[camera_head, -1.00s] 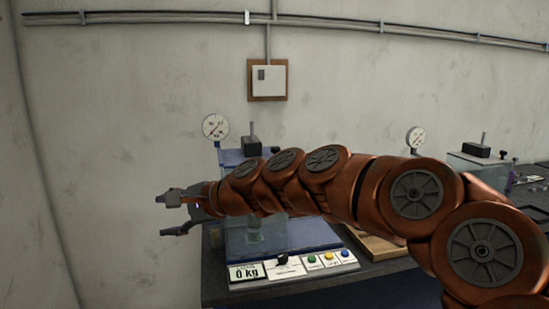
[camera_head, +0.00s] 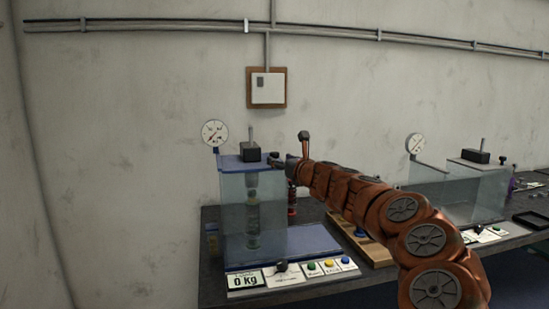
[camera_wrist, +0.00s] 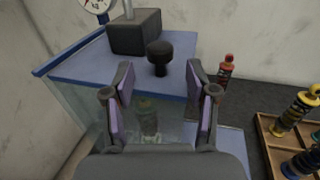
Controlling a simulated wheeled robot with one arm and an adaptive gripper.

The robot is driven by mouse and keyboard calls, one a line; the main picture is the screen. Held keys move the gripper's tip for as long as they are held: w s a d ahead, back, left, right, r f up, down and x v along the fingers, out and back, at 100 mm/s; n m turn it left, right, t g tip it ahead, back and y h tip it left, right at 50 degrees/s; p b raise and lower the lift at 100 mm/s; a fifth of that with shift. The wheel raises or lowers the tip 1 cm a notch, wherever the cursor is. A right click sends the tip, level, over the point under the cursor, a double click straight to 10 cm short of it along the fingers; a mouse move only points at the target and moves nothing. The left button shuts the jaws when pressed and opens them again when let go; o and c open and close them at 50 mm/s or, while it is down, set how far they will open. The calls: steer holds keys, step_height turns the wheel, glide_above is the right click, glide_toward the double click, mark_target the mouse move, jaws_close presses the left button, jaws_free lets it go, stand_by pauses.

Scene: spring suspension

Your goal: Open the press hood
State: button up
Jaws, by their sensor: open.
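The press hood (camera_head: 238,205) is a clear box under a blue top plate, at the left of the bench in the head view. A black knob (camera_wrist: 160,56) stands at the plate's near edge in the wrist view. A spring (camera_head: 252,215) stands inside the hood, seen dimly through the clear wall. My gripper (camera_wrist: 160,72) is open and empty, its two fingers pointing at the knob, one to each side of it in the picture. I see no contact with the knob. In the head view my gripper (camera_head: 283,160) is at the right side of the hood top.
A black block (camera_wrist: 134,32) sits on the top plate. A red-topped shock absorber (camera_wrist: 228,72) stands to the right of the hood. A wooden tray (camera_wrist: 264,132) holds springs. A control panel (camera_head: 292,272) lies in front. A second press (camera_head: 475,188) stands at the right.

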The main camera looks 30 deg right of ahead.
mark_target(275, 157)
steer(key=w, duration=0.3)
steer(key=shift+w+d, duration=0.2)
steer(key=shift+d, duration=0.05)
steer(key=shift+w+r, duration=0.1)
steer(key=shift+w, duration=0.5)
jaws_close()
